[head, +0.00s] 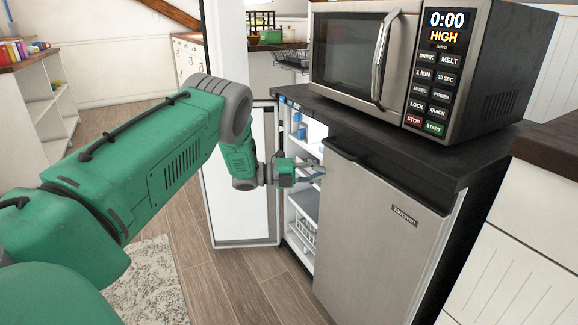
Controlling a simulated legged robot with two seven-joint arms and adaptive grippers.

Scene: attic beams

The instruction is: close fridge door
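A small fridge with a steel front door panel (375,230) stands under the dark counter. Its left part is uncovered, showing a lit white interior with shelves (303,205). A white panel with a grey rim (240,215), which looks like the inner face of an open fridge door, stands swung out at the left of this opening. My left gripper (312,171) is in front of the opening, between the white panel and the steel panel's left edge. Its fingers are small, and I cannot tell whether they are open or touch anything. My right gripper is not in view.
A microwave (365,55) sits on the dark counter (300,96) above the fridge. White drawers (525,245) stand close at the right. A shelf unit (45,100) is at the far left, and a pale rug (145,285) lies on the wooden floor (230,285).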

